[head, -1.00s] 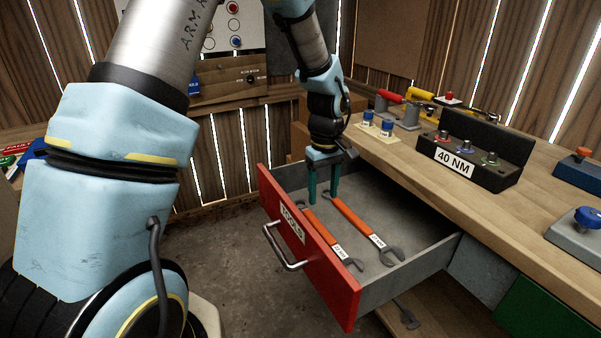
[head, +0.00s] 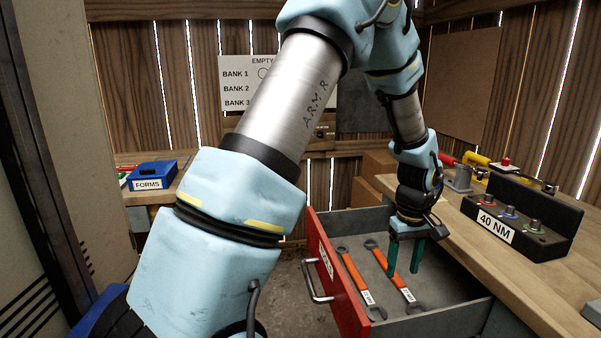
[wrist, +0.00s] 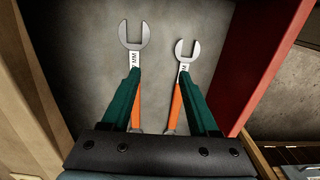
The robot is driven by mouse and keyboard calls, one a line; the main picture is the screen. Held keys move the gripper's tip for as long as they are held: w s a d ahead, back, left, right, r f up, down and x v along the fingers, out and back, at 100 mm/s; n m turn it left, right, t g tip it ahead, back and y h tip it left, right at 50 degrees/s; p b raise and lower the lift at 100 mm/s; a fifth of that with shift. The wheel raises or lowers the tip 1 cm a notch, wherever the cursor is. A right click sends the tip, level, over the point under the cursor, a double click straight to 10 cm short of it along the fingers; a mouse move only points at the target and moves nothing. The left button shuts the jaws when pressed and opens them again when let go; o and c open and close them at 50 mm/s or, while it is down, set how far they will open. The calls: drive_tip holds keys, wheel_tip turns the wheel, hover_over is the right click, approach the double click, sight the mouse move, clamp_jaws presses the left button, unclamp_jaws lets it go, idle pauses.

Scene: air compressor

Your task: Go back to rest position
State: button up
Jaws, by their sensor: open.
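My gripper (head: 405,260) is open, with its two green fingers pointing down over the open drawer. It holds nothing. Two orange-handled wrenches (head: 355,277) (head: 394,277) lie side by side on the grey drawer floor below it. In the wrist view my gripper (wrist: 160,98) shows its fingers spread, with the left wrench (wrist: 134,50) and the right wrench (wrist: 183,75) beneath and between them. The handles are partly hidden by the fingers and the gripper body.
The red-fronted drawer (head: 333,280) stands open beside the wooden workbench (head: 520,275). A black 40 NM holder (head: 520,215) stands on the bench close to my arm. A blue FORMS tray (head: 152,176) sits on a bench at the back left.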

drive_tip(key=shift+m+t, duration=0.4)
drive_tip(key=shift+m, duration=0.4)
drive_tip(key=a+r, duration=0.2)
drive_tip(key=a, duration=0.3)
drive_tip(key=a+r, duration=0.2)
drive_tip(key=a, duration=0.3)
drive_tip(key=a+r+p, duration=0.1)
drive_tip(key=a+r, duration=0.1)
drive_tip(key=a, duration=0.3)
drive_tip(key=shift+w+r, duration=0.25)
drive_tip(key=shift+w, duration=0.15)
drive_tip(key=s+a+r+m, duration=0.1)
drive_tip(key=s+a+r, duration=0.1)
drive_tip(key=a, duration=0.5)
drive_tip(key=s+a+r+p, duration=0.1)
drive_tip(key=s+a+r, duration=0.1)
drive_tip(key=s+a, duration=0.2)
drive_tip(key=a, duration=0.3)
drive_tip(key=shift+s+a+m+t, duration=0.15)
drive_tip(key=shift+a+m+t, duration=0.1)
drive_tip(key=shift+m+t, duration=0.15)
drive_tip(key=shift+r, duration=0.1)
drive_tip(key=shift+c, duration=0.4)
